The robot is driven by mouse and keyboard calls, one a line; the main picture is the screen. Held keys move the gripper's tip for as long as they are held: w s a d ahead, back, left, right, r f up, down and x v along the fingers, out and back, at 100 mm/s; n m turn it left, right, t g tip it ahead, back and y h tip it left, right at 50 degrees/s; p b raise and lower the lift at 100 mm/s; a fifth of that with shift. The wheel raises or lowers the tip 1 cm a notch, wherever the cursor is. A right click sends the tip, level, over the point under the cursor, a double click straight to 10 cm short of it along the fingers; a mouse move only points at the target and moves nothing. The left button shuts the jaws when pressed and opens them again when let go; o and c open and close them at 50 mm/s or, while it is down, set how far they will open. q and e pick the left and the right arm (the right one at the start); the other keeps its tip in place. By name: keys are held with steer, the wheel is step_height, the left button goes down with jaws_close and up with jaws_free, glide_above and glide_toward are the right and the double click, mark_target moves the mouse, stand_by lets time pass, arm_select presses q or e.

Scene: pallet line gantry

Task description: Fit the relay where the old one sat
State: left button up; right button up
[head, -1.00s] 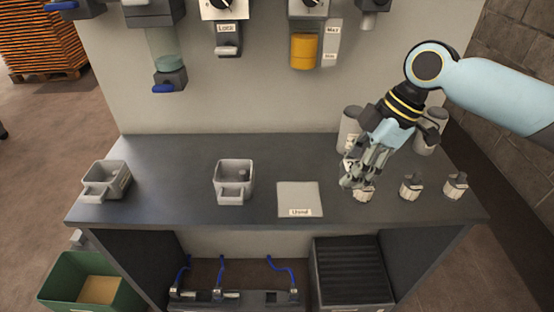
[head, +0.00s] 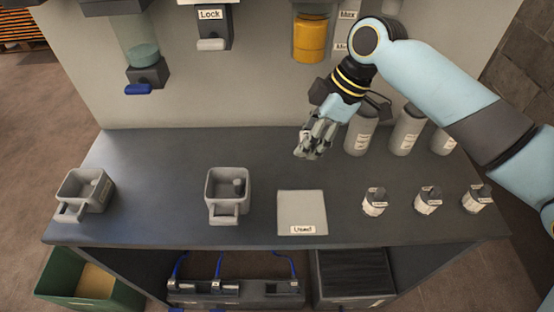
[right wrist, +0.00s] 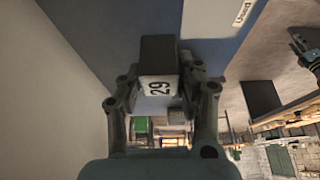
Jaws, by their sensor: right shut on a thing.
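My right gripper (head: 308,152) is above the back middle of the bench, behind the pale "Used" mat. It is shut on a small dark block with a white label reading 29, which I take to be the relay; it shows between the fingers in the right wrist view (right wrist: 158,88). In the head view the fingers mostly hide it. Below the bench front, a dark unit (head: 235,289) has blue cables running to it. Whether an old relay or an empty place is there I cannot tell. My left gripper is out of view.
The "Used" mat (head: 301,207) is bare. Two grey open holders (head: 214,187) (head: 69,186) stand left of it. Three small labelled pieces (head: 374,203) and several grey canisters (head: 361,136) stand at right. A ribbed black box (head: 352,297) and a green bin (head: 60,277) are below.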

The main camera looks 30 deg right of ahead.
steer(key=w+a+f, duration=0.2)
steer(key=a, duration=0.1)
steer(key=w+a+f, duration=0.1)
steer(key=shift+w+a+f, duration=0.35)
steer(key=shift+w+a, duration=0.05)
steer(key=shift+a+f, duration=0.1)
steer(key=shift+f, duration=1.95)
steer(key=shift+f, duration=0.1)
steer(key=o, duration=1.1)
steer(key=shift+o, duration=0.2)
